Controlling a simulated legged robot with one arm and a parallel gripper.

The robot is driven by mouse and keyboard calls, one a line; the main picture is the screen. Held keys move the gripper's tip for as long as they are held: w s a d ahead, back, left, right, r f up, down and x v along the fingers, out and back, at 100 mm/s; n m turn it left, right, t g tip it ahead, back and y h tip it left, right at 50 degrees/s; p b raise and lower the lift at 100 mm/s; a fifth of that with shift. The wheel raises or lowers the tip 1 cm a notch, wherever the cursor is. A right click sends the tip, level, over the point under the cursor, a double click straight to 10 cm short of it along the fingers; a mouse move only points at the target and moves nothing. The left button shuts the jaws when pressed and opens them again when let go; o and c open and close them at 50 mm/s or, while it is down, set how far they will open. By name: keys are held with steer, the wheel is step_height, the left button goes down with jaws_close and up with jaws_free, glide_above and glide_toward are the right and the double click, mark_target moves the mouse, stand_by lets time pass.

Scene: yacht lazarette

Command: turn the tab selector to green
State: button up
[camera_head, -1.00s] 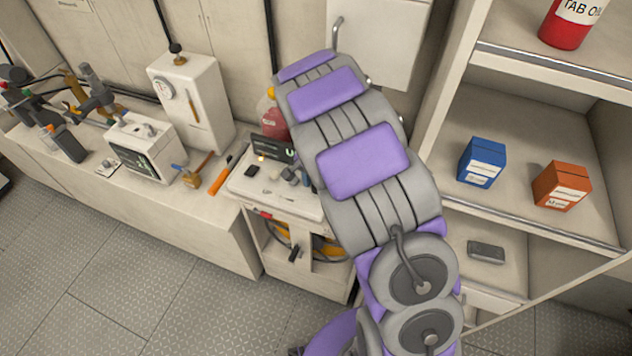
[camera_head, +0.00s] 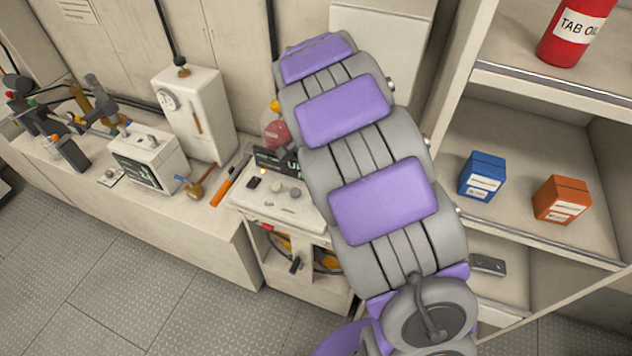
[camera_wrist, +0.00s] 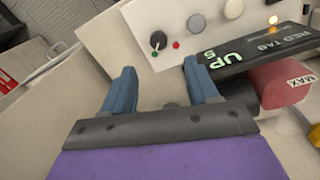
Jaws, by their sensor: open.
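The tab selector appears to be a small black knob (camera_wrist: 158,40) on a white panel in the wrist view. A green dot (camera_wrist: 153,54) and a red dot (camera_wrist: 176,45) sit beside its lower edge. The knob's pointer is too small to read surely. A dark display (camera_wrist: 240,52) to its right shows green "UP S" and a "RED TAB" label. My gripper (camera_wrist: 158,68) is open and empty, its two blue fingers spread below the knob in the picture, apart from it. In the head view, my arm partly covers the white unit (camera_head: 262,205) and hides my gripper.
Round grey and white knobs (camera_wrist: 196,23) and a lit amber lamp (camera_wrist: 273,20) share the panel. A red "MAX" container (camera_wrist: 282,84) is close to the right finger. In the head view, shelves with a blue box (camera_head: 482,177) and an orange box (camera_head: 562,200) stand right of my arm.

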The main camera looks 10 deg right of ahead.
step_height(320, 180, up, 6)
steer(key=shift+r, duration=0.15)
steer(key=shift+a, duration=0.1)
stand_by(0.5)
steer(key=s+f+n+b, duration=0.1)
steer(key=s+n+b, duration=0.1)
steer(key=s, duration=0.9)
steer(key=s+f+n+g+b, duration=0.1)
steer(key=s+n, duration=0.3)
steer(key=s, duration=0.8)
steer(key=s+f+n+b, duration=0.2)
steer(key=s+n+b, duration=0.1)
steer(key=s, duration=0.9)
steer(key=shift+d+n, duration=0.2)
steer(key=shift+n, duration=0.3)
